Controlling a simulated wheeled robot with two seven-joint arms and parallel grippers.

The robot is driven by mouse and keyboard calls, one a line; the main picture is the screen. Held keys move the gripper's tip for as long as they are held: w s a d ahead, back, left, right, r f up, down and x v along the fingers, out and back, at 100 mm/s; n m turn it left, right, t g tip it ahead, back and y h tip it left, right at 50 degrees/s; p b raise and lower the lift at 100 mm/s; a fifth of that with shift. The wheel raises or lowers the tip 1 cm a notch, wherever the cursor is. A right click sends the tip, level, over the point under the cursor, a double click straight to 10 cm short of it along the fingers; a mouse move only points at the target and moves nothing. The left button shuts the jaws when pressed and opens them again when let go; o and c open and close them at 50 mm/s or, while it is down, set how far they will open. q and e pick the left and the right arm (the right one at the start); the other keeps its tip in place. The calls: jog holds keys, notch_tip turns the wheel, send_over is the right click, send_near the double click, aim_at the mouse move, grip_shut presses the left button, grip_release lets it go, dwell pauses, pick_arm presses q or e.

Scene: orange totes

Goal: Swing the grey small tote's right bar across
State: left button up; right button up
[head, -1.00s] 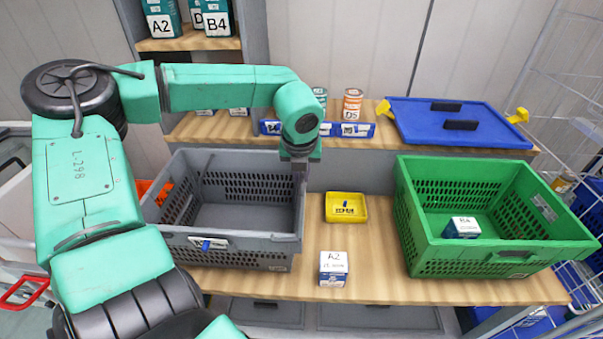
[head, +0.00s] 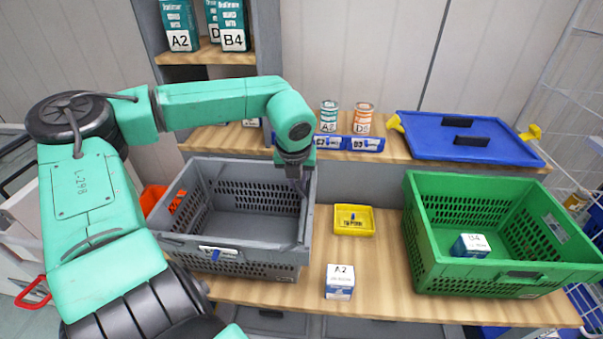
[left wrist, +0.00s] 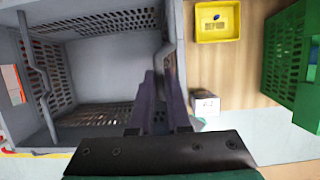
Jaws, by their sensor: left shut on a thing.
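The grey small tote (head: 213,262) stands on the wooden bench and looks empty. Its right bar (left wrist: 166,30) shows in the left wrist view, running along just inside the right wall and down between my fingers. Its left bar (left wrist: 37,68) lies over the left side of the opening. My left gripper (head: 298,184) reaches down from above at the tote's right side. In the left wrist view my left gripper (left wrist: 160,95) is shut on the right bar; the fingers hide the gripped part. My right gripper is in neither current view.
A yellow tray (head: 354,232) and an A2 box (head: 340,282) stand right of the tote. A green tote (head: 480,282) holding a B4 box (head: 471,246) is farther right. Cans (head: 363,118) and a blue lid (head: 462,148) sit on the shelf behind.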

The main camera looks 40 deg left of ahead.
pick_arm(q)
jog(key=shift+s+a+r, duration=0.2)
jog(key=shift+s+a+f, duration=0.2)
jog(key=shift+s+a, duration=0.2)
jog(key=shift+a, duration=0.1)
jog(key=shift+s+a+f, duration=0.2)
jog(key=shift+s+a, duration=0.15)
jog(key=shift+a, duration=0.1)
